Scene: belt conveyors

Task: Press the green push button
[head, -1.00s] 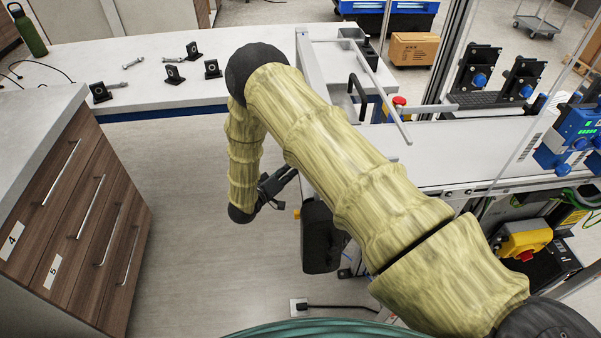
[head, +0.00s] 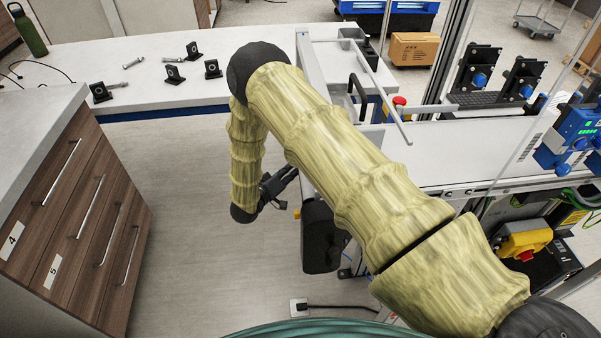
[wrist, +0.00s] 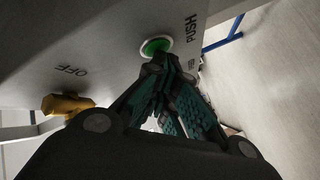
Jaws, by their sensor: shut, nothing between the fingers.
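The green push button (wrist: 155,46) shows in the wrist view, in a pale ring on a grey panel beside the word PUSH. My gripper (wrist: 158,66) is shut and empty, with its fingertips right at the lower edge of the button in the picture. I cannot tell whether the tips touch it. In the head view my gripper (head: 290,174) points up and right toward the side of the conveyor frame. The green button is hidden in that view.
A yellow knob (wrist: 66,104) sits near the word OFF on the same panel. In the head view, a red-topped button (head: 399,101) stands on the conveyor, a white bench (head: 120,70) lies behind, and a drawer cabinet (head: 75,210) is at left. Floor between is clear.

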